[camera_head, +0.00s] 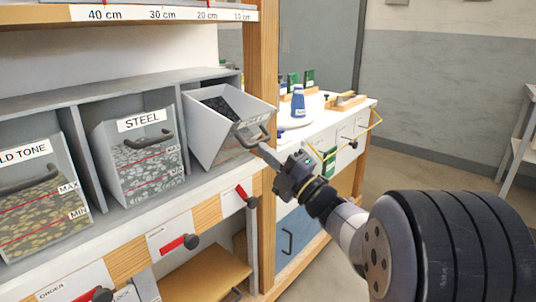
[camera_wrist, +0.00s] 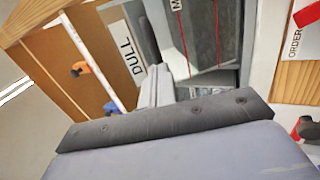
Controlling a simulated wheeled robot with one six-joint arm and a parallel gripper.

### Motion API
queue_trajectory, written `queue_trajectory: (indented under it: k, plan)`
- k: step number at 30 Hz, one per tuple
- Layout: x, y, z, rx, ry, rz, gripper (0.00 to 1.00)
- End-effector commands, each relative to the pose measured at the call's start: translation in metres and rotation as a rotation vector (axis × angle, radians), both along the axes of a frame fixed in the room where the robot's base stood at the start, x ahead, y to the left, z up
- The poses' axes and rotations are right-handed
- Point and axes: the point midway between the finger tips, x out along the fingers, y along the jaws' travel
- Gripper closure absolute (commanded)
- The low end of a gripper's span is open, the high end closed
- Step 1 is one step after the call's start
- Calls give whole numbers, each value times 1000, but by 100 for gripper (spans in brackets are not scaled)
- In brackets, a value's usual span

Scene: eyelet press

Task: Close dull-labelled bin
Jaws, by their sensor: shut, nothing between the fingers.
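The dull-labelled bin (camera_head: 207,135) is the rightmost in the shelf row and stands tipped outward, its open top showing dark pieces inside. In the wrist view the DULL label (camera_wrist: 128,52) is readable, next to the bin's dark handle (camera_wrist: 149,38). My gripper (camera_head: 265,150) is shut and empty at the front of the bin, close to the handle (camera_head: 256,138). In the wrist view the gripper (camera_wrist: 160,78) points at the front beside the label. I cannot tell whether it touches.
The STEEL bin (camera_head: 150,165) and a gold-tone bin (camera_head: 40,205) sit upright to the left. Red-handled levers (camera_head: 180,243) line the counter front below. A side table (camera_head: 335,125) with a blue bottle (camera_head: 298,102) stands behind my arm. Open floor lies right.

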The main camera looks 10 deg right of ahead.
Motion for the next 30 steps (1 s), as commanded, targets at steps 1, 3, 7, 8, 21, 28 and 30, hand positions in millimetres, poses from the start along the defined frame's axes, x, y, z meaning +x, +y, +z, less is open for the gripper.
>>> queue_trajectory:
  k: [1,3,7,8,21,28,30]
  plan:
    - [0,0,0,-1,1,0,100]
    - [0,0,2,-3,4,0,100]
    - [1,1,7,-16,18,0,100]
    - [2,1,9,-20,24,0,100]
    - [17,13,43,-136,184,0,100]
    - [28,21,57,-203,278,2,100]
    - [32,23,61,-222,305,1,100]
